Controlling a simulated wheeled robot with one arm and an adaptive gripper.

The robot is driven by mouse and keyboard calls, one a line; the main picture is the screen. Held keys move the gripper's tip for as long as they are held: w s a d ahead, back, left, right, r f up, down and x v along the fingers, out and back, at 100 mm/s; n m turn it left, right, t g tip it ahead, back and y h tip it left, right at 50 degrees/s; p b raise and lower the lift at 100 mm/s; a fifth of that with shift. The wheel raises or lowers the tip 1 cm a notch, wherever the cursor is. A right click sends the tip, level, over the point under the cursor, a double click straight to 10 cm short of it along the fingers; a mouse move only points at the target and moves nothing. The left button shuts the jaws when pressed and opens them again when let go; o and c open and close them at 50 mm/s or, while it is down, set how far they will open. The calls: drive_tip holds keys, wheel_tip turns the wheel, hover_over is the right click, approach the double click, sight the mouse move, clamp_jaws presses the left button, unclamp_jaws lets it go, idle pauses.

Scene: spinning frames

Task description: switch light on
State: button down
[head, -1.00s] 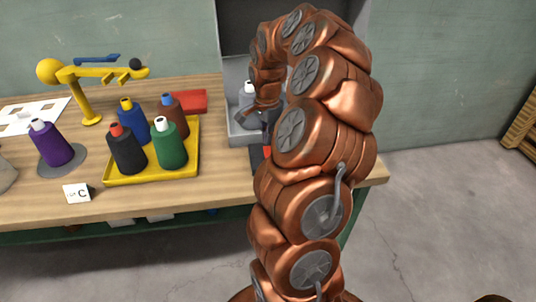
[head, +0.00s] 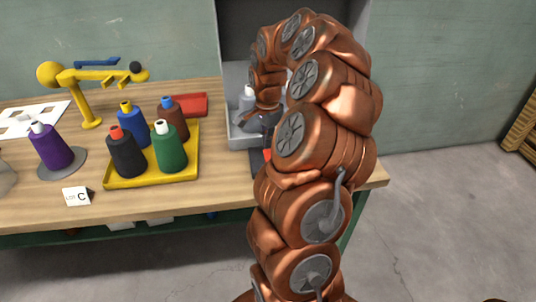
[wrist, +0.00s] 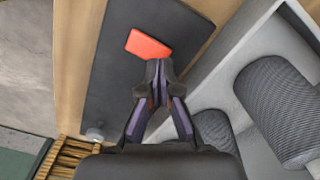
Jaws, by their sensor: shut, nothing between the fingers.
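A red rocker-like piece (wrist: 148,44) sits on a flat dark plate (wrist: 112,78) on the wooden table. It is probably the light switch, but I see no label on it. In the head view a small bit of the red piece (head: 267,154) shows beside my arm, and my arm hides most of the plate. My gripper (wrist: 158,74) is shut and empty. Its fingertips are at the near edge of the red piece in the wrist view; I cannot tell whether they touch it. I see no lit lamp.
A grey tray (wrist: 222,55) with grey spools (wrist: 275,105) stands right beside the plate. A yellow tray (head: 112,182) with several coloured cones, a purple cone (head: 52,147), a yellow stand (head: 88,103) and a red tray (head: 194,104) are left of my arm.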

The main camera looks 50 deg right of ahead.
sight(268, 151)
drive_tip(key=shift+f+b, duration=1.05)
drive_tip(key=shift+f, duration=0.25)
idle(1.3)
drive_tip(key=shift+r, duration=3.55)
drive_tip(key=shift+a, duration=0.1)
